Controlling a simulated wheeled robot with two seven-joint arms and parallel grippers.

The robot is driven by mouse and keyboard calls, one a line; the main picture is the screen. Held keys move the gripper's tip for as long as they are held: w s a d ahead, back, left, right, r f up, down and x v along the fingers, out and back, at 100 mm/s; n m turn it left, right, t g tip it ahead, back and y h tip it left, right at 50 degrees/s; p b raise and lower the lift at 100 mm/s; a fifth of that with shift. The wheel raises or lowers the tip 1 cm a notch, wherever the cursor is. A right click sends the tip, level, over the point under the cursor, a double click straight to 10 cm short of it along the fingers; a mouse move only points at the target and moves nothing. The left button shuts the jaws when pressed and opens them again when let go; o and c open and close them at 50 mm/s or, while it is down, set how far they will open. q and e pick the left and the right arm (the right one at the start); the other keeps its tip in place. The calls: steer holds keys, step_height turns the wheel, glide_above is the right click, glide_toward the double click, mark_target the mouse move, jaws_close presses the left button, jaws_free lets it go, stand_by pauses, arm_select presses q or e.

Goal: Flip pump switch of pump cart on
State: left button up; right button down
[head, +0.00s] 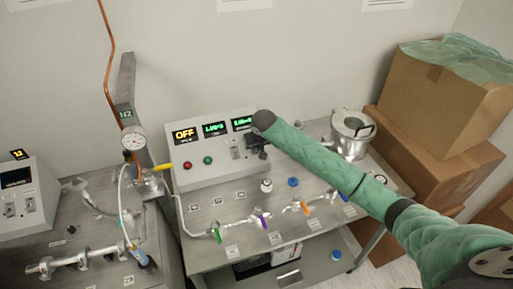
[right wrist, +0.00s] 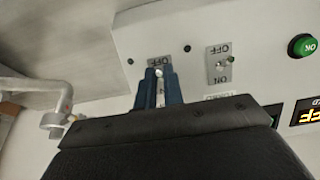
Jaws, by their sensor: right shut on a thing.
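The pump cart's control box (head: 208,165) is white, with a display (head: 184,134) reading OFF and two green-digit displays beside it. It carries two toggle switches. The left switch (head: 236,148) is uncovered in the head view and also shows in the right wrist view (right wrist: 222,63), between ON and OFF labels. My right gripper (head: 262,147) is at the box's right end and hides the other switch there. In the right wrist view its blue fingers (right wrist: 160,85) are shut around that switch's silver lever (right wrist: 159,73), beside an OFF label. My left gripper is out of view.
A green button (head: 208,160) and a red button (head: 187,165) sit on the box front. Pipes with coloured valves (head: 262,218) run along the cart top (head: 200,250). A metal vessel (head: 350,135) stands right, and cardboard boxes (head: 430,105) are stacked beyond.

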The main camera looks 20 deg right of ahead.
steer(key=shift+r, duration=0.1)
steer(key=shift+w+r+g, duration=0.15)
steer(key=shift+w+g, duration=0.1)
steer(key=shift+g, duration=0.15)
steer(key=g, duration=0.1)
steer(key=w+g, duration=0.1)
steer(key=g, duration=0.1)
steer(key=shift+r, duration=0.35)
steer(key=g, duration=0.1)
steer(key=w+g, duration=0.1)
steer(key=g, duration=0.1)
steer(key=shift+w+r+g, duration=0.25)
steer(key=shift+g, duration=0.05)
steer(key=shift+w+g, duration=0.35)
steer(key=shift+g, duration=0.65)
steer(key=shift+w+g, duration=0.1)
steer(key=shift+g, duration=0.2)
steer(key=c, duration=1.5)
jaws_free()
steer(key=shift+f, duration=0.1)
steer(key=shift+c, duration=0.2)
